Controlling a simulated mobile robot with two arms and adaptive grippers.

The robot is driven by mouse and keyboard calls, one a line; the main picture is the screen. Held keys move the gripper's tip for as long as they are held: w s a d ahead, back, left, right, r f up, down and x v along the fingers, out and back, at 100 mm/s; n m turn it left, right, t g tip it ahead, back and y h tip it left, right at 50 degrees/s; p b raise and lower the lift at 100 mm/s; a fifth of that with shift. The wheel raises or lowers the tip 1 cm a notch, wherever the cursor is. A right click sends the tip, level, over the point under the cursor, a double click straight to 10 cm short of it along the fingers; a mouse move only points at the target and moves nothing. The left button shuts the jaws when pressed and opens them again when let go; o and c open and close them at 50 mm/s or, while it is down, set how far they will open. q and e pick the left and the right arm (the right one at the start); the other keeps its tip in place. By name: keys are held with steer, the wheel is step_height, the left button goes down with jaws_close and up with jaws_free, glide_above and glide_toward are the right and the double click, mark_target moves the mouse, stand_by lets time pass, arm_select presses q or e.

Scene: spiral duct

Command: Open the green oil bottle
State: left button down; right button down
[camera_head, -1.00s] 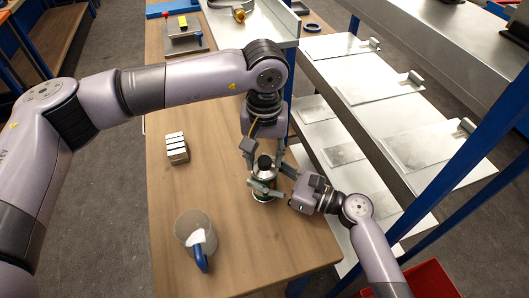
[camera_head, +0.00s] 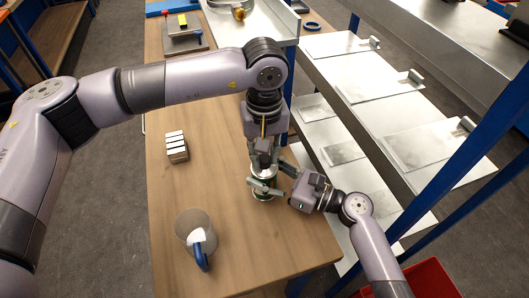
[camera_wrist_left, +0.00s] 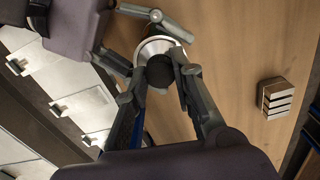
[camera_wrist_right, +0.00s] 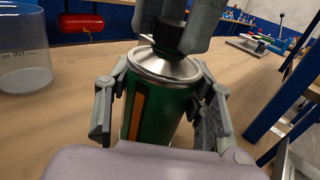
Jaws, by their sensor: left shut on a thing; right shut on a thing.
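The green oil bottle (camera_wrist_right: 158,108) stands upright on the wooden table, with a silver shoulder and a dark cap on top. My right gripper (camera_wrist_right: 165,112) is shut around its green body from the side. My left gripper (camera_wrist_left: 160,80) comes from above and is shut on the dark cap (camera_wrist_left: 159,71), with one finger on each side. In the head view the bottle (camera_head: 264,184) is partly hidden by both grippers.
A clear beaker (camera_head: 195,232) with a blue-handled thing in it stands at the front of the table (camera_head: 215,130). A stack of metal blocks (camera_head: 176,148) lies to the left. Metal shelves (camera_head: 350,120) and a blue post are at the right.

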arm_select(q)
steer(key=n, duration=0.4)
steer(key=shift+n, duration=0.3)
arm_select(e)
steer(key=shift+f, duration=0.1)
arm_select(q)
steer(key=n, duration=0.4)
steer(key=shift+n, duration=0.3)
steer(key=n, duration=0.6)
steer(key=shift+n, duration=0.3)
steer(key=n, duration=0.8)
steer(key=shift+n, duration=0.3)
steer(key=n, duration=0.8)
steer(key=shift+r+n, duration=0.1)
steer(key=shift+n, duration=0.2)
steer(key=shift+r, duration=0.15)
